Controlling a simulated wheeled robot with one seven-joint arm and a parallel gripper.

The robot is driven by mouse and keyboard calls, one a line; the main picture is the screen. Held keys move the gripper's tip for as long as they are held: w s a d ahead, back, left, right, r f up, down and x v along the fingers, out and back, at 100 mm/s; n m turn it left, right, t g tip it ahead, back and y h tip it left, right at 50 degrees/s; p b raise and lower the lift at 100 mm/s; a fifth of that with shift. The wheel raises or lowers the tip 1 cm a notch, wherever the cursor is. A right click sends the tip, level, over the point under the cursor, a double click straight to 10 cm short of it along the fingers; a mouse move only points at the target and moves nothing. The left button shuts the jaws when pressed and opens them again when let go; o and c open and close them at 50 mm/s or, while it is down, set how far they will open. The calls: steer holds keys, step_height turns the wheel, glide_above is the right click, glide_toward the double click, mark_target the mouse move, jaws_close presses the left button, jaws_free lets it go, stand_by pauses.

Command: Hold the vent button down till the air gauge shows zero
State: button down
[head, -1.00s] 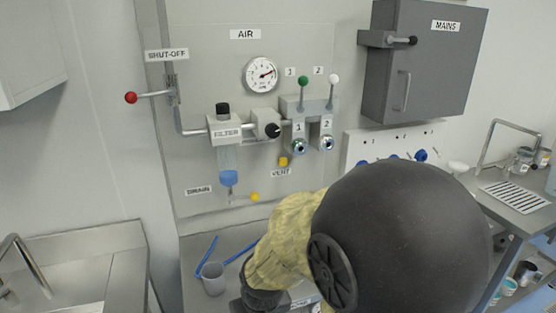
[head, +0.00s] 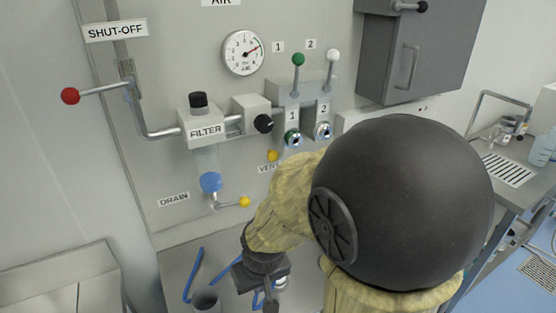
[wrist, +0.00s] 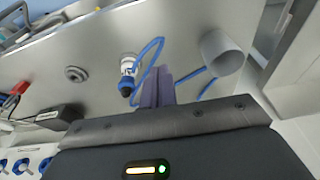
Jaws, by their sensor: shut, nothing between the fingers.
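The small yellow vent button (head: 273,155) is on the grey panel, below the valve block; my arm partly covers its VENT label. The round air gauge (head: 244,53) is above, its needle pointing to the upper right, away from zero. My gripper (head: 270,300) is low in the head view, below the panel's fittings and well apart from the button. In the wrist view my gripper's fingers (wrist: 157,90) are together and empty, over the bench with a blue hose. The button is not seen in the wrist view.
A red-knobbed shut-off lever (head: 70,96) sticks out left. The filter (head: 206,130) and yellow-tipped drain lever (head: 245,202) are left of the button. Green (head: 298,59) and white (head: 333,56) valve levers stand above it. A grey cup (wrist: 222,52) is on the bench.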

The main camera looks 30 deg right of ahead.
steer(key=w+d+m+t, duration=0.1)
steer(key=w+d, duration=0.1)
steer(key=w+d+m+t+p, duration=0.1)
steer(key=w+d+m, duration=0.1)
steer(key=w+d+m+t+p, duration=0.1)
steer(key=w+d, duration=0.1)
steer(key=w, duration=0.1)
steer(key=shift+w+d+f+m+t+h, duration=0.1)
steer(key=shift+d+f+m+t+h, duration=0.05)
steer(key=shift+d+m+t+h, duration=0.2)
steer(key=w+d+r+m+t+y+p, duration=0.1)
steer(key=w+d+r+m+t+p, duration=0.2)
steer(key=d+r+m+t, duration=0.8)
steer(key=shift+w+d+m+t+p, duration=0.2)
steer(key=shift+w+m+t+p, duration=0.15)
steer(key=shift+w+m, duration=0.7)
steer(key=shift+w+r, duration=0.1)
steer(key=shift+w, duration=0.05)
